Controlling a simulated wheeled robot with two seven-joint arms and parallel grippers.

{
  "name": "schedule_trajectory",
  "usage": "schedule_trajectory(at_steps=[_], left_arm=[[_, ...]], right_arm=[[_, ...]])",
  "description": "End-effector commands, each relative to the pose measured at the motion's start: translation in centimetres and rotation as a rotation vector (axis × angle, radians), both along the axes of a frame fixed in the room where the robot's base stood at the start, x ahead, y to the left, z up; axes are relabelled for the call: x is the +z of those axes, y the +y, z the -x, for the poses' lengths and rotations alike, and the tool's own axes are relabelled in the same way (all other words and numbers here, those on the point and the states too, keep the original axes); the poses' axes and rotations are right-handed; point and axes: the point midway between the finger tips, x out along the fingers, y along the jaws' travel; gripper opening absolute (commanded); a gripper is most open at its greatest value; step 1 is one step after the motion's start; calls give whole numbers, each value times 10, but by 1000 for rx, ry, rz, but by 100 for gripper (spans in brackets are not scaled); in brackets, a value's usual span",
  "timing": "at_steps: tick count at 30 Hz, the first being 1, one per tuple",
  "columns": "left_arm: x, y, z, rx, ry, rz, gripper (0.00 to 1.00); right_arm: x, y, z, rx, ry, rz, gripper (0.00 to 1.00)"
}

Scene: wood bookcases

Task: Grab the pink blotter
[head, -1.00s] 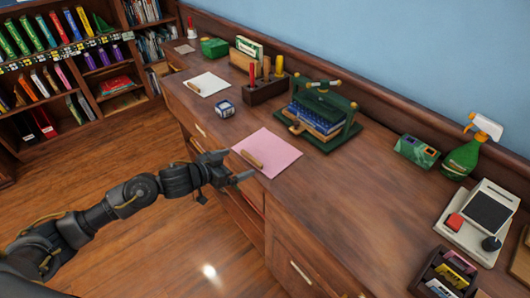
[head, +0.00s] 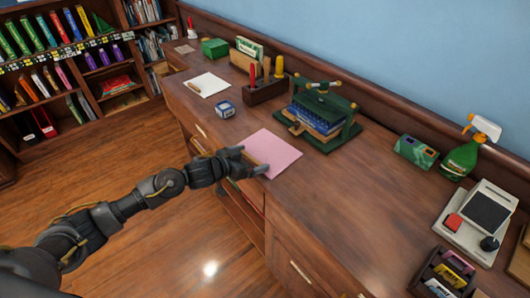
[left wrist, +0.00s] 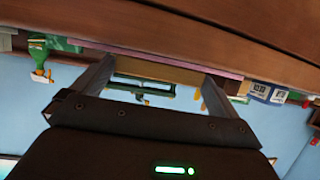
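The pink blotter (head: 281,152) is a flat pink sheet on the desk near its front edge, with a wooden bar along its near-left side. My left gripper (head: 252,162) is at that side and partly covers the bar. In the left wrist view, which looks upside down, the blotter shows edge-on as a thin pink strip (left wrist: 160,57). The wooden bar (left wrist: 160,72) lies between the spread fingers of my left gripper (left wrist: 158,75). The fingers are open; whether they touch the bar I cannot tell. My right gripper is out of view.
On the desk (head: 330,195), a green press (head: 318,115) stands behind the blotter and a small blue-and-white box (head: 225,109) to its left. A white notepad (head: 208,84) lies farther left.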

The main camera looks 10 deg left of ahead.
Motion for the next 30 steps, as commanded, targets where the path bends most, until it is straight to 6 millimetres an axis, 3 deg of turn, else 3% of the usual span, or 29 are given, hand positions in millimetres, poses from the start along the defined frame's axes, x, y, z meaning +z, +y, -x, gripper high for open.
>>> schedule_trajectory(at_steps=[1,7,20,24,30], left_arm=[[0,0,0,0,0,0,92],[0,0,0,0,0,0,66],[13,0,0,1,-2,2,66],[34,0,-1,0,-5,1,66],[76,37,6,1,-6,-5,66]], right_arm=[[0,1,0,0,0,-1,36],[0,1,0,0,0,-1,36],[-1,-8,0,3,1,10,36],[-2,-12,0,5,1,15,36],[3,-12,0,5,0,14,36]])
